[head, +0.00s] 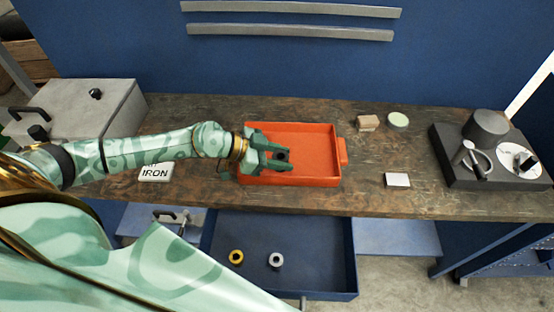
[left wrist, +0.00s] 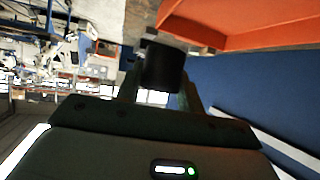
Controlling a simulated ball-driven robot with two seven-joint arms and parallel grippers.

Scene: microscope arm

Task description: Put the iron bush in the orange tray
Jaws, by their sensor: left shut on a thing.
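My left gripper (head: 280,157) is over the orange tray (head: 318,181) on the workbench, coming in across the tray's left wall. It is shut on a dark, short cylinder, the iron bush (head: 283,156). In the left wrist view the black bush (left wrist: 163,68) sits between the two fingers, with part of the orange tray (left wrist: 240,25) at the upper right. The bush appears to be held above the tray floor, though its exact height is hard to tell. The tray looks otherwise empty. My right gripper is not in view.
A card reading IRON (head: 155,173) lies left of the tray. An open blue drawer (head: 335,292) below holds a yellow ring (head: 236,257) and a grey ring (head: 276,260). A grey box (head: 75,105) stands left. A dark instrument base (head: 460,170) stands right.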

